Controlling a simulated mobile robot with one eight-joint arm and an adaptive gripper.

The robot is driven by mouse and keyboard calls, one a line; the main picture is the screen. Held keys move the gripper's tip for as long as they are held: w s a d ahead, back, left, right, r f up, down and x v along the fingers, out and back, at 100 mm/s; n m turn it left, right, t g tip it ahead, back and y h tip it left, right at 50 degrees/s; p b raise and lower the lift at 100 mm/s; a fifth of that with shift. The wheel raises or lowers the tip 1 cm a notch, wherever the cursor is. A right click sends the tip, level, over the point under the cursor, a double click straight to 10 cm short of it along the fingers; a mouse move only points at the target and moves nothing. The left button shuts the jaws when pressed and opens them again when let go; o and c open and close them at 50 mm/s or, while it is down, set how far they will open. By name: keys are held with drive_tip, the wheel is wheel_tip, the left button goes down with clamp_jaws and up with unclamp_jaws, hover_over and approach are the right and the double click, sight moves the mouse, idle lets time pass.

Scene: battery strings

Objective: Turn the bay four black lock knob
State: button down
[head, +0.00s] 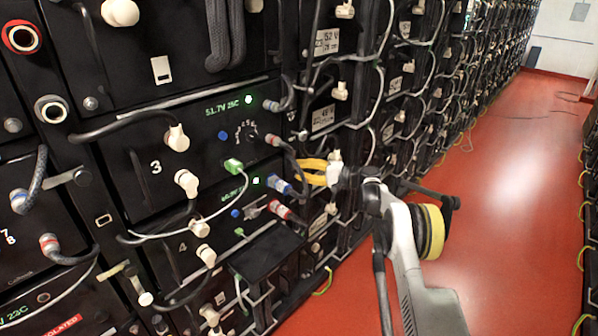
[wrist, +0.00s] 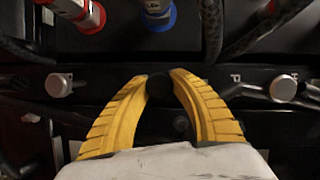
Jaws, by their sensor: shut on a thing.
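My gripper (head: 302,172) has yellow fingers and reaches in from the right at the right edge of the bay marked 4 (head: 183,247). In the wrist view my gripper (wrist: 160,84) has its fingertips closed around a small round black knob (wrist: 160,88) on a dark horizontal rail. The knob's pointing direction cannot be made out. In the head view the fingers and nearby plugs hide the knob.
A red plug (wrist: 88,14) and a blue plug (wrist: 157,14) sit just above the rail in the wrist view. Silver knobs (wrist: 60,85) (wrist: 284,88) flank the fingers. A black shelf (head: 268,252) juts out below. The red floor (head: 500,220) is clear to the right.

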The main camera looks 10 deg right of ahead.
idle(0.4)
drive_tip(key=c, duration=1.1)
unclamp_jaws()
drive_tip(key=shift+o, duration=0.2)
drive_tip(key=shift+d, duration=0.1)
drive_tip(key=v, duration=1.1)
drive_tip(key=shift+s+d, duration=0.2)
drive_tip(key=shift+d, duration=0.15)
drive_tip(key=shift+r, duration=0.1)
